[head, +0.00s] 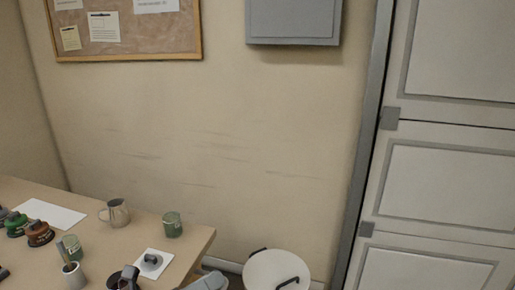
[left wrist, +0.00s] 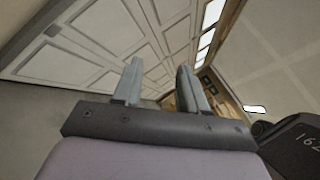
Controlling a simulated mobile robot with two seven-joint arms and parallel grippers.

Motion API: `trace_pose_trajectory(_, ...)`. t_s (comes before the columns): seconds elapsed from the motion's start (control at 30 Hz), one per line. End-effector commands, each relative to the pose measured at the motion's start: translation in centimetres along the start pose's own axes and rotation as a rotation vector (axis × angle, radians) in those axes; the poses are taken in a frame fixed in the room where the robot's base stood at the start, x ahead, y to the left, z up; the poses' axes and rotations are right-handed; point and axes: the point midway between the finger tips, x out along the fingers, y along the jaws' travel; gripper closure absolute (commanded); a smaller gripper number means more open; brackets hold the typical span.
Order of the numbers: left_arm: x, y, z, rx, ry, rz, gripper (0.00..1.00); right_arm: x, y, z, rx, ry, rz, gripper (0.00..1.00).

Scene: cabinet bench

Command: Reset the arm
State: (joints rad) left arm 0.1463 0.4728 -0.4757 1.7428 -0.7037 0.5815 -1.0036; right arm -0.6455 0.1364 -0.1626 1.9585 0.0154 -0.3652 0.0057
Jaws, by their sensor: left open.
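My left gripper (left wrist: 158,70) shows clearly in the left wrist view. Its two grey fingers stand apart with nothing between them. Behind them are a pale panelled door and a wall, and no object is near the fingertips. In the head view I cannot make out the left gripper's fingers with certainty. My right gripper does not show in either view.
A wooden table (head: 196,243) at the lower left holds a metal pitcher (head: 117,213), a green cup (head: 172,224), a white paper (head: 50,214) and several small items. A white round object (head: 262,270) stands right of it. A panelled door (head: 440,190) is at the right.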

Motion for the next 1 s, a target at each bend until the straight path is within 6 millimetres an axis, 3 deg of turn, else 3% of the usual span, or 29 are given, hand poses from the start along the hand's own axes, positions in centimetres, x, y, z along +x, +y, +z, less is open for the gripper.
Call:
trace_pose_trajectory(0.13, -3.1, 2.6, -0.7, -0.534, -0.286, 0.154, 0.58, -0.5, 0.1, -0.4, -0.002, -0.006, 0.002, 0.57)
trace_pose_trajectory(0.27, -7.4, 5.5, -2.8, -0.992, -0.553, 0.277, 0.58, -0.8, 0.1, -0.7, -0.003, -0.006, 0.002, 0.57)
trace_pose_trajectory(0.4, -13.2, 7.8, -7.1, -1.458, -0.867, 0.393, 0.58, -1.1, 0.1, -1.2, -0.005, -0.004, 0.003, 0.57)
trace_pose_trajectory(0.5, -17.1, 8.4, -10.8, -1.73, -1.084, 0.455, 0.58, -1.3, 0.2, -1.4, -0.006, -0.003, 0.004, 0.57)
trace_pose_trajectory(0.7, -21.9, 7.9, -16.0, -2.042, -1.382, 0.517, 0.58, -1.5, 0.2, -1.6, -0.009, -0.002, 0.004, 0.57)
trace_pose_trajectory(1.0, -22.8, 7.7, -17.1, -2.102, -1.448, 0.527, 0.58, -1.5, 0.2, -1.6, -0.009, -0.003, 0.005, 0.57)
